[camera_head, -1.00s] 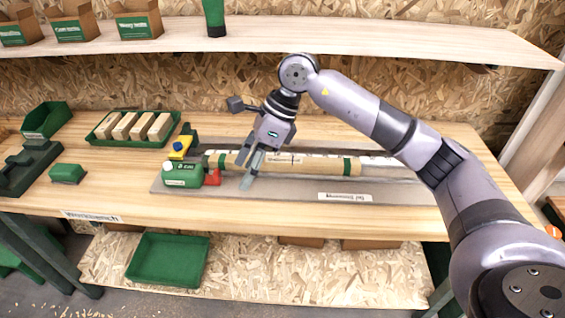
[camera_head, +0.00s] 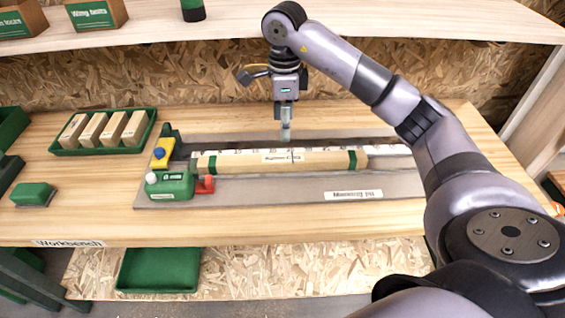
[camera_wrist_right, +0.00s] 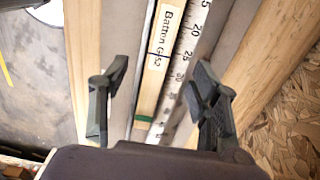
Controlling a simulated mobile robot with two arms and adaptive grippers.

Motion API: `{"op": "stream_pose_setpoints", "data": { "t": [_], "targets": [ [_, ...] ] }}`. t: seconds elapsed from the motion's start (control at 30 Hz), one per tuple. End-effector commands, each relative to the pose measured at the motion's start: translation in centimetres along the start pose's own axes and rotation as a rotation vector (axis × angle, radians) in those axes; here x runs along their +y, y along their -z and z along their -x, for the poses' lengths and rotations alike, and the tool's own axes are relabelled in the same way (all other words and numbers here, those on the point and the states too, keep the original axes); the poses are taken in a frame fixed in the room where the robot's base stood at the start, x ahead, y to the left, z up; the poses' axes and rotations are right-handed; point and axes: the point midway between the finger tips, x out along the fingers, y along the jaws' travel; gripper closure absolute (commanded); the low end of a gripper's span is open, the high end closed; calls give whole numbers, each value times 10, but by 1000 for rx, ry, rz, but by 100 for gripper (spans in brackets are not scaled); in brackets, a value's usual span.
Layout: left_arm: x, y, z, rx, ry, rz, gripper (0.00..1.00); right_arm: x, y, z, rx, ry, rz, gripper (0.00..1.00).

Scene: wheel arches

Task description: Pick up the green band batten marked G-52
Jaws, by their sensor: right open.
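The batten marked G-52 (camera_head: 320,160) is a long pale wooden bar with a green band near each end. It lies along the measuring jig (camera_head: 240,189) on the workbench, beside a white ruler strip. In the right wrist view the batten (camera_wrist_right: 154,75) shows its label "Batten G-52" and one green band. My right gripper (camera_head: 285,136) points down above the ruler side of the batten, apart from it. In the right wrist view the gripper (camera_wrist_right: 158,100) is open, with its fingers on either side of the batten and ruler (camera_wrist_right: 188,60). My left gripper is not in view.
A green block with a white knob (camera_head: 170,186), a red piece (camera_head: 205,185) and a yellow piece (camera_head: 162,150) stand at the jig's left end. A green tray (camera_head: 54,146) holds several wooden blocks. A shelf (camera_head: 370,20) runs above the back of the bench.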

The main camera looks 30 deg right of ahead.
Motion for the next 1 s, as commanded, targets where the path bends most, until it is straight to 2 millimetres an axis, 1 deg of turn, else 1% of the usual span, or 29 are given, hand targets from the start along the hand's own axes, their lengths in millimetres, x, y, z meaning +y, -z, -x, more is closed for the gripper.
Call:
{"op": "stream_pose_setpoints", "data": {
  "t": [0.03, 0.1, 0.2, 0.33, 0.43, 0.53, 0.67, 0.7, 0.8, 0.9, 1.0],
  "targets": [
    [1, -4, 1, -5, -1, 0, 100, 2, 0, -13, 2, -6, 0, 43],
    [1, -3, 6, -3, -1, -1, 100, 1, 0, -25, 3, -5, 0, 43],
    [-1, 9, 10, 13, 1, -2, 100, 1, 0, -42, 2, -4, 0, 43],
    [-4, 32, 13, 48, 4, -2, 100, 0, 0, -56, 1, -2, 0, 43],
    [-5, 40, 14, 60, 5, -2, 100, 0, 0, -61, -1, -1, 1, 43],
    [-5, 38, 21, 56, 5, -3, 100, 0, 0, -70, 1, -4, 0, 43],
    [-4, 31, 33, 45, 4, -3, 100, 0, -1, -90, 1, -6, 1, 43],
    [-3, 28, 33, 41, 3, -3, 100, 0, -1, -97, 1, -5, 0, 43],
    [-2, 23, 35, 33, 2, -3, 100, -1, -1, -108, 0, -3, 0, 43],
    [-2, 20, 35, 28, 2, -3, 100, -1, -1, -112, 0, 0, 1, 43],
    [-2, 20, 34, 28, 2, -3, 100, -1, -1, -113, -1, 1, 1, 43]
  ]
}}
